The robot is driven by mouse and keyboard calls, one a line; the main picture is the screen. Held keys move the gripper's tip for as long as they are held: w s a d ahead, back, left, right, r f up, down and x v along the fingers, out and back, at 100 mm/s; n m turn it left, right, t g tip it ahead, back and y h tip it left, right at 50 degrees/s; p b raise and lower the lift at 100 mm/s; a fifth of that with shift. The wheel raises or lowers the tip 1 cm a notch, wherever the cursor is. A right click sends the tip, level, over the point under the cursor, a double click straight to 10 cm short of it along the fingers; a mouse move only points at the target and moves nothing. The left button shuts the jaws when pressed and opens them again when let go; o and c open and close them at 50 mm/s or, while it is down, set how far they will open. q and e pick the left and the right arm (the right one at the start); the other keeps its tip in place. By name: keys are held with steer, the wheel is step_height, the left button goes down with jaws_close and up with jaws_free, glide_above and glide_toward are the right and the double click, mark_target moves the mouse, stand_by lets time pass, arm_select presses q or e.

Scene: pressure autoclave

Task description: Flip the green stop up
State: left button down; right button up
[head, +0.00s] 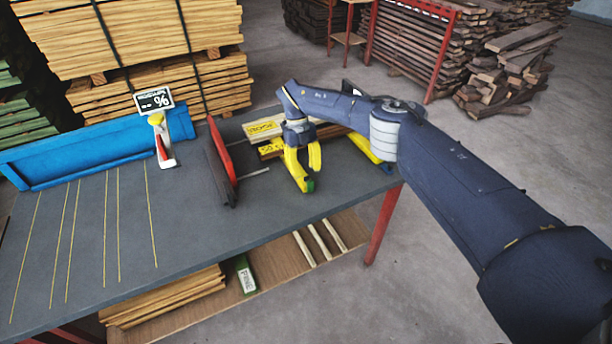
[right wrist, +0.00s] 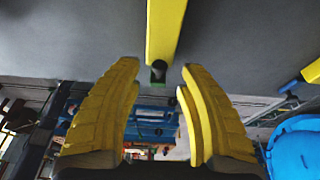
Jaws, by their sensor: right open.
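A small green piece (head: 310,185), likely the green stop, shows at the fingertips of my right gripper (head: 309,178) in the head view. It is partly hidden by the fingers, and I cannot tell its tilt. The right gripper has yellow fingers, is open and points down over the dark table. In the right wrist view the open fingers (right wrist: 159,66) stand on either side of the dark end of a yellow bar (right wrist: 165,30), with a visible gap at each side. I cannot tell whether a finger touches the stop. My left gripper is not in view.
The grey table (head: 90,270) carries a blue fence (head: 95,150), a red-and-dark part (head: 220,165), a yellow-red handled tool (head: 160,140) and a yellow board (head: 263,129). A price sign (head: 154,101) stands behind. The table's left half is mostly clear.

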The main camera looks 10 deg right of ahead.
steer(key=v, duration=0.8)
steer(key=shift+r, duration=0.25)
steer(key=shift+w, duration=0.1)
